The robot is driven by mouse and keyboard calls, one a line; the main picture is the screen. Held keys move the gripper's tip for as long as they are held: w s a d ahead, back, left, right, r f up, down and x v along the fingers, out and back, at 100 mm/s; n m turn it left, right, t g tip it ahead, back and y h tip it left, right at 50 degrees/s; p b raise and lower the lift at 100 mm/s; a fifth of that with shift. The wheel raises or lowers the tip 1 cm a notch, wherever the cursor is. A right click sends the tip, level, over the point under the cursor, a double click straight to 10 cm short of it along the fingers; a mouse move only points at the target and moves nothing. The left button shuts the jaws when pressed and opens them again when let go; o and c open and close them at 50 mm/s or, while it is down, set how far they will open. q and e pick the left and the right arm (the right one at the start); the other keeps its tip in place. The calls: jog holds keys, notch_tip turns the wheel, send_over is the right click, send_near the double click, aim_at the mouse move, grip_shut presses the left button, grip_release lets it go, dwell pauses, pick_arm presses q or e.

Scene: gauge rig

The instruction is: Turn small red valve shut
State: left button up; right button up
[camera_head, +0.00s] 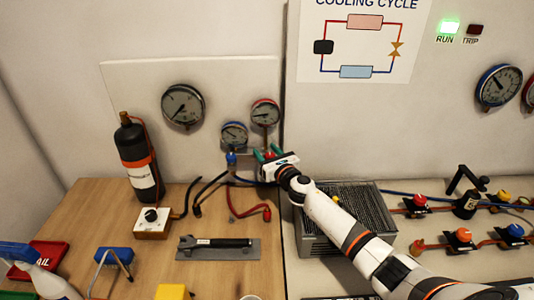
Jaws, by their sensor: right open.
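The small red valve (269,155) shows only as a bit of red under the red-rimmed gauge (265,112) on the manifold at the wall. My right gripper (267,151) is at it, its greenish fingers open, one on each side of the red part. I cannot tell whether the fingers touch it. The gripper body hides most of the valve and its handle position. A blue valve (231,159) sits to the left, under the small blue-rimmed gauge (234,135). My left gripper is not in view.
Dark and red hoses (247,211) hang below the manifold. A black cylinder (138,158) stands left. A grey finned unit (345,205) lies under my right arm. Other red-knobbed valves (463,235) are at right. Bare wood (100,205) lies left of the switch box (153,222).

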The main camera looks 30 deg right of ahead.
jog(key=c, duration=1)
jog(key=shift+o, duration=0.2)
